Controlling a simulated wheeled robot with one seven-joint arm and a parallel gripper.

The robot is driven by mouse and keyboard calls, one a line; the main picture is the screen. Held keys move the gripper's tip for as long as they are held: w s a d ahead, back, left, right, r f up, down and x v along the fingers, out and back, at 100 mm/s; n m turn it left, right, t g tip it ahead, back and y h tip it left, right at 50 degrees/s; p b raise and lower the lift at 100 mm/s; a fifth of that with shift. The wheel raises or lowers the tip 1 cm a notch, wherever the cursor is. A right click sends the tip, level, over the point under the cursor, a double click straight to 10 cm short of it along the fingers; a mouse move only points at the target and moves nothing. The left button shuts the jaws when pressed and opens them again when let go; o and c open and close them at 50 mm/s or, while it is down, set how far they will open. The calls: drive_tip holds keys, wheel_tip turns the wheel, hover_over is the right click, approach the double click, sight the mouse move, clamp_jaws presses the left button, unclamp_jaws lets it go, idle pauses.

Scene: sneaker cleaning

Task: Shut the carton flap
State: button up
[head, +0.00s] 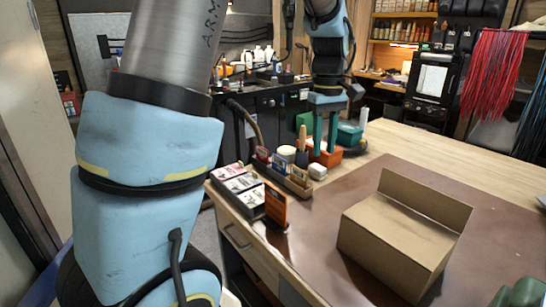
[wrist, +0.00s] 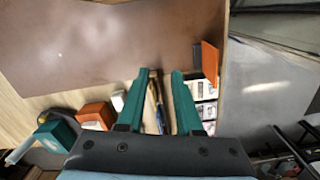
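A brown cardboard carton (head: 385,248) sits on the dark mat at the right of the head view. Its flap (head: 425,199) stands up along the far side, above the carton's top. My gripper (head: 325,151) is beyond the carton and to its left, pointing down above the small items at the table's left side. In the wrist view its two teal fingers (wrist: 160,72) are apart with nothing held between them. The carton does not show in the wrist view.
The brown mat (head: 335,215) covers much of the wooden table (head: 400,138). A caddy of small bottles (head: 284,177), a black tray of cards (head: 238,187) and an orange upright piece (head: 276,205) line the left edge. A green object (head: 519,294) is at lower right.

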drive_tip(key=shift+s+a+f+m+t+p, duration=0.15)
drive_tip(key=shift+a+f+m, duration=0.3)
drive_tip(key=shift+a, duration=1.6)
drive_tip(key=shift+s+a+f+m+t+p, duration=0.15)
drive_tip(key=shift+a+f, duration=0.4)
drive_tip(key=shift+a, duration=1.45)
drive_tip(key=shift+s+a+f+m+t, duration=0.1)
drive_tip(key=shift+a+f+m, duration=0.35)
drive_tip(key=shift+a, duration=1.6)
drive_tip(key=shift+w+d, duration=0.1)
wheel_tip(320, 180, up, 8)
drive_tip(key=n+b, duration=0.5)
drive_tip(key=b, duration=0.2)
hover_over(424, 186)
drive_tip(key=shift+g, duration=0.3)
wheel_tip(424, 186, down, 10)
drive_tip(key=shift+w+f+p, duration=0.1)
drive_tip(key=shift+p, duration=0.5)
drive_tip(key=shift+c, duration=0.3)
clamp_jaws()
